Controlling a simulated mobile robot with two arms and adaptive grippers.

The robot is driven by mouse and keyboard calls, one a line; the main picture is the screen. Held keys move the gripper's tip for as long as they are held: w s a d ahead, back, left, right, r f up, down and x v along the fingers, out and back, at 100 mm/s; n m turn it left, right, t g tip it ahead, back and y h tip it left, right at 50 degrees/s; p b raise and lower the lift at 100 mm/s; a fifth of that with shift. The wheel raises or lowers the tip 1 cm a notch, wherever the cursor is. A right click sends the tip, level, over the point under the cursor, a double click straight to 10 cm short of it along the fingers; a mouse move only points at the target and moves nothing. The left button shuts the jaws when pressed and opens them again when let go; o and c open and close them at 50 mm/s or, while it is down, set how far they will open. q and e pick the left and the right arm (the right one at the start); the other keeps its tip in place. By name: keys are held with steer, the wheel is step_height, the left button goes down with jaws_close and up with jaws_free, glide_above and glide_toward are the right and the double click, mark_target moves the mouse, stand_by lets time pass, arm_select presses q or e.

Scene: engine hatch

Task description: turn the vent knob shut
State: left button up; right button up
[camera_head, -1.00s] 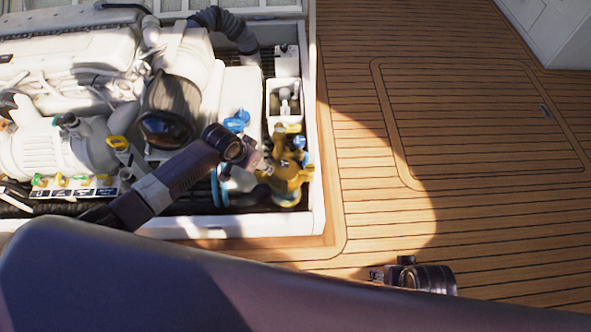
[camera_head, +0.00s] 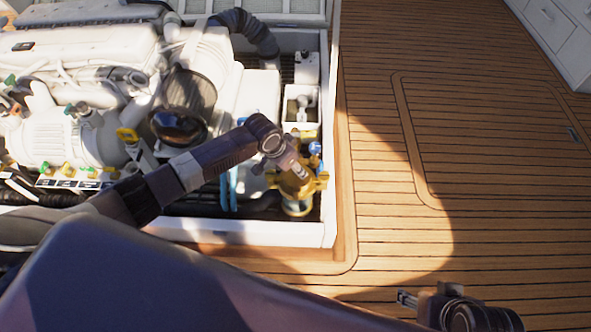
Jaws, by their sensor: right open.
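A brass fitting (camera_head: 298,205) with side lugs stands in the right front corner of the open engine hatch. A small blue knob (camera_head: 314,149) shows just behind it. I cannot tell for certain which part is the vent knob. My left arm reaches in from the left over the engine. Its gripper (camera_head: 300,171) points down and right over the top of the brass fitting and hides part of it. Contact and jaw state cannot be made out. My right gripper (camera_head: 405,298) is open and empty over the deck at the lower right, away from the hatch.
The white engine (camera_head: 75,50) with hoses and several yellow and green valves fills the hatch left of the fitting. The white hatch rim (camera_head: 329,200) stands close on its right. A white box (camera_head: 302,105) is behind. Wooden deck (camera_head: 480,150) is clear to the right.

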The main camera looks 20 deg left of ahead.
arm_select(q)
steer(key=shift+w+d+f, duration=0.1)
steer(key=shift+w+f, duration=0.05)
steer(key=shift+f, duration=0.35)
arm_select(e)
steer(key=shift+w+a+f, duration=0.1)
steer(key=shift+w, duration=0.2)
arm_select(q)
jaws_close()
